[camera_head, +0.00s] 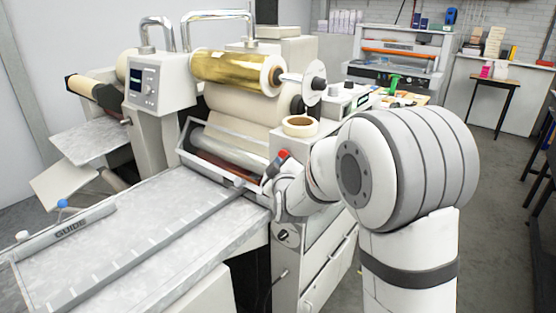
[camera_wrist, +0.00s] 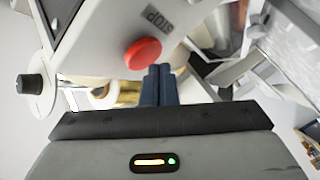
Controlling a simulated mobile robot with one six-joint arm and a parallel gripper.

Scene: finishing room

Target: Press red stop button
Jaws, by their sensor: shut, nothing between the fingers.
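The red stop button (camera_wrist: 143,52) is a round red cap on a pale machine panel, with a STOP label (camera_wrist: 158,18) beside it in the wrist view. In the head view the red button (camera_head: 283,154) shows at the machine's front corner, just beyond my wrist. My gripper (camera_wrist: 159,73) is shut and empty, its dark blue fingertips together. In the wrist view the tips appear right beside the button's lower right edge. I cannot tell whether they touch it. My arm partly hides the panel in the head view.
The laminating machine has a gold roll (camera_head: 230,70) and a cream tape roll (camera_head: 299,126) near my arm. A black knob (camera_wrist: 32,83) sits left of the button. A long feed table (camera_head: 150,225) with a guide bar extends front left. Grey floor is open at right.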

